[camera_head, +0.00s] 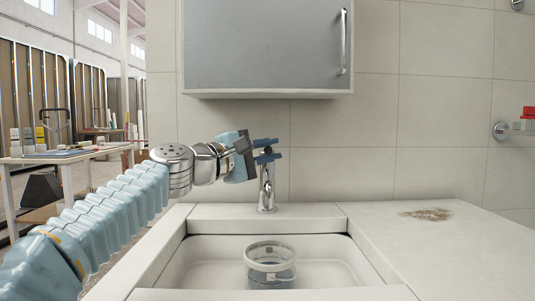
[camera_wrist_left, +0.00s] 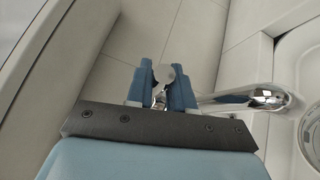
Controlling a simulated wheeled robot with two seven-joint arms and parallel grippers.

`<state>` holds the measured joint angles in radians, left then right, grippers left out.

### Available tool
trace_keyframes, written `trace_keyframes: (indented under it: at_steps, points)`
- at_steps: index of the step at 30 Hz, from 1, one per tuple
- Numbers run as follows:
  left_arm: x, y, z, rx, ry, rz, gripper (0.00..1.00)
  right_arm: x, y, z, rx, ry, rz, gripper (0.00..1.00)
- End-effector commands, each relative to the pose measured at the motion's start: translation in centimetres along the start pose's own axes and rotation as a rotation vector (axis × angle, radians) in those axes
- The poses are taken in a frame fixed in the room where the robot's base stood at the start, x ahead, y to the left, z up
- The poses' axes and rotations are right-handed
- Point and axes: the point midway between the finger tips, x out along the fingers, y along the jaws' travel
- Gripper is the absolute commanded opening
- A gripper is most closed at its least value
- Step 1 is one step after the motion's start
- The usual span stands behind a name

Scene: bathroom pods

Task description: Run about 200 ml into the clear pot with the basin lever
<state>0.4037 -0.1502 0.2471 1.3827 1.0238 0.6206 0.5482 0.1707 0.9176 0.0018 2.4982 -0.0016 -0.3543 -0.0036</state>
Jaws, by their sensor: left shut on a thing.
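The clear pot (camera_head: 270,275) stands upright in the white basin, below the chrome tap (camera_head: 267,193). It has a pale rim and a band around its upper part. Its lower part looks grey-blue; I cannot tell how much water is in it. My left gripper (camera_head: 266,149) is at the top of the tap, its blue fingers shut on the basin lever. In the left wrist view the fingers (camera_wrist_left: 163,88) close around the lever's rounded grey end (camera_wrist_left: 165,75), with the chrome spout (camera_wrist_left: 268,98) to the right. No stream shows clearly. My right gripper is out of view.
A grey-fronted wall cabinet (camera_head: 265,45) hangs above the tap and my gripper. The white counter (camera_head: 450,250) to the right is clear except for a brown stain (camera_head: 428,214). A work table (camera_head: 60,156) with several items stands far left.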

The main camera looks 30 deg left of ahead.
Motion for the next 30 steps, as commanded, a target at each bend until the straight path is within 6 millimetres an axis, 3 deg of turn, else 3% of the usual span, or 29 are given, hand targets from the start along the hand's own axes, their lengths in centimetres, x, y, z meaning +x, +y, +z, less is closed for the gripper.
trace_keyframes:
  at_steps: [5, 6, 10, 20, 23, 30]
  points:
    - [0.0, 0.1, -0.1, 0.0, 0.002, -0.002, 0.0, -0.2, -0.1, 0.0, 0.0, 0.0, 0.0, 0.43]
    - [0.0, 0.1, -0.1, 0.0, 0.002, -0.002, 0.25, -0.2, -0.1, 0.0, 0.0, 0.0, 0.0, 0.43]
    - [0.0, 0.1, -0.1, 0.0, 0.002, -0.002, 0.43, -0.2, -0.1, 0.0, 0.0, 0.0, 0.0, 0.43]
    - [-0.4, 0.1, -0.1, 0.0, 0.003, -0.001, 0.43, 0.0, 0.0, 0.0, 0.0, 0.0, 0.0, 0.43]
    - [-1.7, 0.0, 0.0, 0.002, 0.003, -0.001, 0.43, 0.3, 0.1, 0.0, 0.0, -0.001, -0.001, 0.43]
    - [-7.5, 0.1, 0.0, 0.002, 0.003, 0.001, 0.43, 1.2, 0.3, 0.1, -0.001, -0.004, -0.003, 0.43]
